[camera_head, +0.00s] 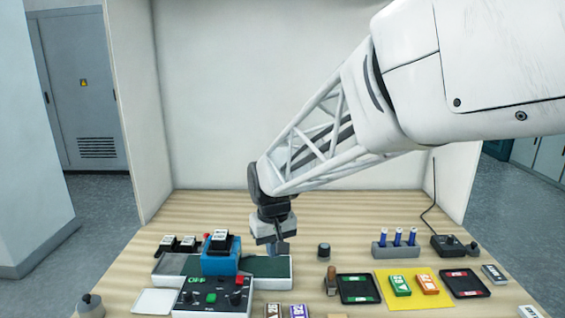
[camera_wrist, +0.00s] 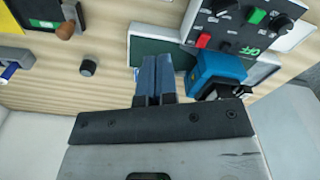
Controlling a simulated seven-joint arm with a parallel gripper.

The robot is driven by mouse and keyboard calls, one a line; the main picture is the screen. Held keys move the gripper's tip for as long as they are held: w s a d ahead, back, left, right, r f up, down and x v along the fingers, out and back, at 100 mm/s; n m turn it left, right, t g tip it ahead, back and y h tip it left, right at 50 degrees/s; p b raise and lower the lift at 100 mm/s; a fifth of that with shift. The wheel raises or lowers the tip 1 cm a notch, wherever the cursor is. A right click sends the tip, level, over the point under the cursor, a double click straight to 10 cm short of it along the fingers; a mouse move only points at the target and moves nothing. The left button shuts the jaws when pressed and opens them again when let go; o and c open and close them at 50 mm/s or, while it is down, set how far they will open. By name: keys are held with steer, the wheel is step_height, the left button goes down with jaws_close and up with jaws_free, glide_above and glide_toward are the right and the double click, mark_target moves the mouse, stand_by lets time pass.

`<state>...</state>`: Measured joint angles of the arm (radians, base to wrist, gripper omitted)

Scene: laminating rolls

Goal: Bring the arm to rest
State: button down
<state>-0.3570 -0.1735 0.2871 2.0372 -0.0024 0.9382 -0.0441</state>
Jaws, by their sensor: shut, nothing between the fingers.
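My gripper (camera_head: 278,250) points down over the right part of a long grey machine bed with a dark green top (camera_head: 262,267). Its fingers (camera_wrist: 155,76) are together and empty in the wrist view. A blue roll housing (camera_head: 220,262) with a black and white block on top stands on the bed just left of my gripper. The housing also shows to the right of the fingers in the wrist view (camera_wrist: 216,70). I cannot tell whether the fingertips touch the bed.
A control panel (camera_head: 212,299) stands in front of the bed. A dark knob (camera_head: 323,251), a grey holder with blue sticks (camera_head: 396,250), black trays (camera_head: 357,289) and a yellow mat (camera_head: 432,277) lie to the right. Walls enclose the table's back and sides.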

steer(key=s+d+r+m+t, duration=0.1)
steer(key=s+d+m, duration=0.1)
steer(key=s+d, duration=0.8)
steer(key=s+d+r+m+t, duration=0.1)
steer(key=s+d+r+m, duration=0.1)
steer(key=s+d, duration=0.9)
steer(key=s, duration=0.4)
steer(key=shift+s+m, duration=0.25)
steer(key=shift+m, duration=0.15)
steer(key=shift+w+a, duration=0.1)
steer(key=w, duration=0.2)
steer(key=g, duration=0.3)
glide_above(241, 277)
steer(key=shift+f, duration=0.25)
steer(key=shift+f, duration=0.15)
step_height(241, 277, down, 14)
steer(key=shift+r, duration=0.15)
